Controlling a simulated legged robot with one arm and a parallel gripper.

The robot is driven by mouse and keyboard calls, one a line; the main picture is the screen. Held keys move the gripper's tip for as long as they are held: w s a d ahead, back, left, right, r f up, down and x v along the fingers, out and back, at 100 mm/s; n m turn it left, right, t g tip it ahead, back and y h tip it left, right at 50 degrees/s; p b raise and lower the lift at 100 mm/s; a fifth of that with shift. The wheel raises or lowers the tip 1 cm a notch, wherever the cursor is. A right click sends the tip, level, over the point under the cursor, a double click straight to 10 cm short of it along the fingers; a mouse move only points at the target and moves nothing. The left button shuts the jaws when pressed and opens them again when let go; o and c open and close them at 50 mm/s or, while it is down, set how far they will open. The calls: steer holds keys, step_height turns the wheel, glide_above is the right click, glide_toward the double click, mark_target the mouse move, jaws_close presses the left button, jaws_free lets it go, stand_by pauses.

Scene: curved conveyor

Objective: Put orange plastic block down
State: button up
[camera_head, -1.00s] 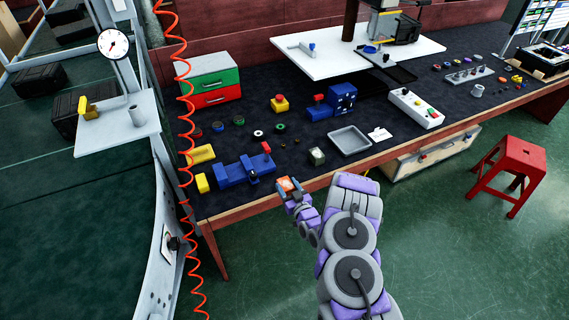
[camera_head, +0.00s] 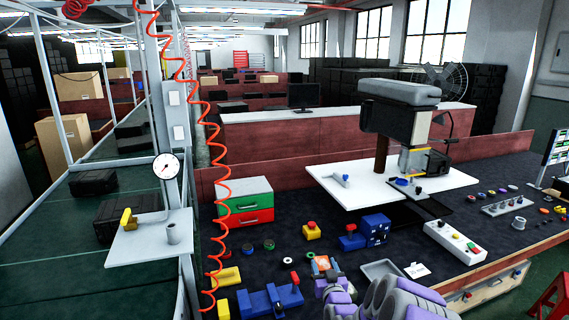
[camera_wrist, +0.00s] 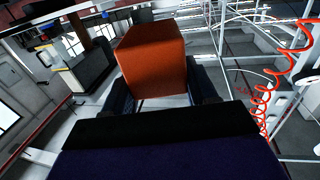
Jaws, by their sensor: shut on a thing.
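The orange plastic block (camera_wrist: 152,58) is between the two fingers of my gripper (camera_wrist: 165,98) and fills the upper middle of the wrist view. My gripper is shut on it. In the head view my gripper (camera_head: 322,266) is raised at the lower middle, in front of the workbench (camera_head: 330,205). The orange block (camera_head: 323,262) shows there as a small patch between the fingers. The arm hides part of the bench's front edge and the things behind it.
A grey tray (camera_head: 381,270) lies right of my gripper. A blue vise (camera_head: 268,302) stands lower left. Green and red drawers (camera_head: 246,203), a drill press (camera_head: 398,110) and a switch box (camera_head: 455,241) stand on the bench. A coiled red hose (camera_head: 222,170) hangs at left.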

steer(key=s+d+r+m+h, duration=0.1)
steer(key=s+r+h, duration=0.15)
steer(key=r, duration=1.75)
steer(key=y, duration=0.1)
glide_above(327, 266)
step_height(327, 266, down, 11)
steer(key=shift+f, duration=0.1)
steer(key=shift+n+y, duration=0.5)
steer(key=shift+y, duration=0.25)
steer(key=f, duration=0.6)
steer(key=a+f, duration=0.1)
steer(key=f, duration=0.3)
steer(key=s+a+f+n+y, duration=0.1)
steer(key=s+f, duration=0.2)
steer(key=f, duration=0.6)
steer(key=s+a+f+n+y, duration=0.1)
steer(key=s+f, duration=0.3)
steer(key=f, duration=0.6)
steer(key=shift+s+a+f+g+y, duration=0.15)
steer(key=shift+s+a+g+y, duration=0.15)
steer(key=shift+y, duration=0.4)
steer(key=shift+w+d, duration=0.1)
